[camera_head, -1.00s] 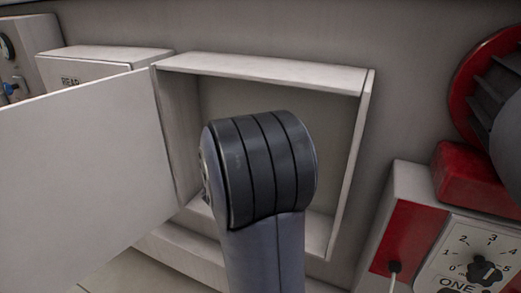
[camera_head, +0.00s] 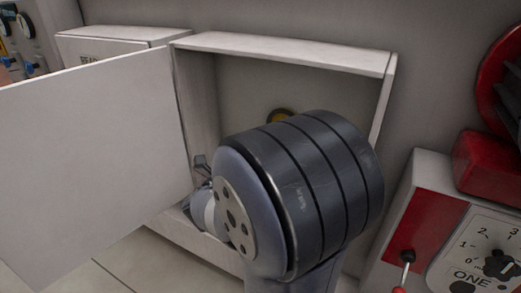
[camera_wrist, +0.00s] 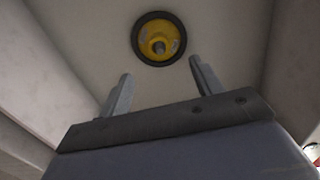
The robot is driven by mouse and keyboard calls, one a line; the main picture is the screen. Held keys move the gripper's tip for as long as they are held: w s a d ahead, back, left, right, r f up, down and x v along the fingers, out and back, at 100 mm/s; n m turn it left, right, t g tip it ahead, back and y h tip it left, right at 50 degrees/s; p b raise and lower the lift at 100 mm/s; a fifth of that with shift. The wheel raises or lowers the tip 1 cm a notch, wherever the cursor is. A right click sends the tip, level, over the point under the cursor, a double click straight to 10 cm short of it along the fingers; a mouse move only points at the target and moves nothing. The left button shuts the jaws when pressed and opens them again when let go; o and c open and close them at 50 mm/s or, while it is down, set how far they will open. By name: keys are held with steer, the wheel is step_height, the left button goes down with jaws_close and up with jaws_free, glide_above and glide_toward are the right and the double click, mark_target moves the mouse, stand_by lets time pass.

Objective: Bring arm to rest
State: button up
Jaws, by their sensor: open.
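My gripper (camera_wrist: 160,85) is open and empty in the wrist view, its two fingers apart with nothing between them. Beyond the fingertips is a round yellow fitting (camera_wrist: 158,40) with a dark rim and a dark centre, set on the back of a pale open box (camera_head: 285,52). The fitting also shows in the head view (camera_head: 281,115), partly covered by my dark arm joint. In the head view my gripper is mostly hidden; only a small grey part shows at the left of the box opening.
The box's door (camera_head: 90,150) stands open to the left. Behind it is a smaller pale box (camera_head: 110,42). At right are a red-and-white control box with a dial (camera_head: 497,262), a red switch lever (camera_head: 405,268) and a red round machine part (camera_head: 492,80).

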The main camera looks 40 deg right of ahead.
steer(key=p+x, duration=0.1)
steer(key=x, duration=1)
steer(key=shift+s+a, duration=0.2)
steer(key=shift+a, duration=0.35)
steer(key=b+v, duration=0.1)
steer(key=v, duration=0.9)
steer(key=p+x, duration=0.1)
steer(key=x, duration=1)
steer(key=shift+r, duration=0.1)
steer(key=v, duration=0.6)
steer(key=shift+a, duration=0.3)
